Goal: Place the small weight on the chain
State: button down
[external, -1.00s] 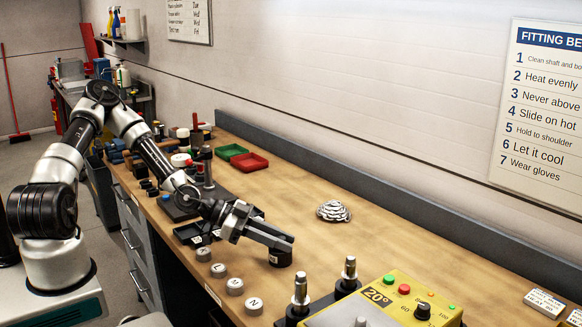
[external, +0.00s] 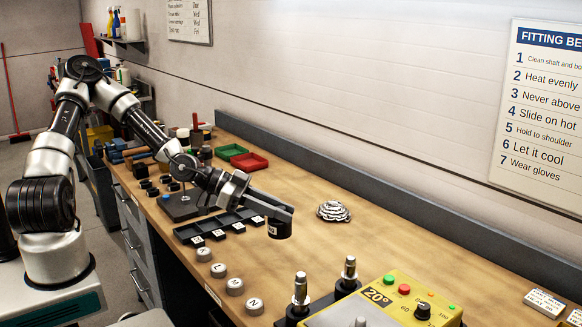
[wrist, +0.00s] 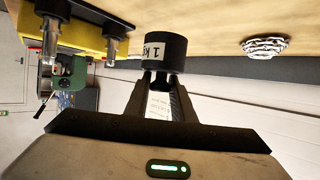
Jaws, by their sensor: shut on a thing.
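My gripper (external: 272,216) is shut on a small black cylindrical weight (external: 279,229) with a white label. The weight hangs from the fingertips, above the bench. In the wrist view the weight (wrist: 166,53) sits at the ends of the fingers (wrist: 160,84), and its label appears to read "1 K", partly cut by the curve. The chain is a silvery coiled heap (external: 334,211) on the bench, right of and apart from the gripper. It also shows in the wrist view as a pale mound (wrist: 265,46) at the upper right.
A yellow control box (external: 385,305) and two upright metal posts (external: 301,288) stand at the front. Several round grey lettered pieces (external: 235,287) line the front edge. A black compartment tray (external: 222,226) lies left of the weight. Bench around the chain is clear.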

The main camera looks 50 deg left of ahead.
jog(key=shift+w+r, duration=0.3)
jog(key=shift+r, duration=0.25)
jog(key=w+a+r+n+t+y+b, duration=0.1)
jog(key=w+a, duration=0.2)
jog(key=w, duration=0.4)
jog(key=w+a+n+t+y, duration=0.1)
jog(key=w+a, duration=0.1)
jog(key=w, duration=0.6)
notch_tip(320, 180, up, 4)
jog(key=r+n+t+y+b, duration=0.1)
jog(key=n+y, duration=0.1)
send_over(334, 202)
jog(key=shift+w+f, duration=0.1)
jog(key=shift+f, duration=4.85)
jog(key=shift+f+b, duration=0.1)
jog(key=shift+b, duration=0.2)
jog(key=shift+f, duration=0.15)
jog(key=c, duration=1.5)
grip_release()
jog(key=shift+f, duration=0.1)
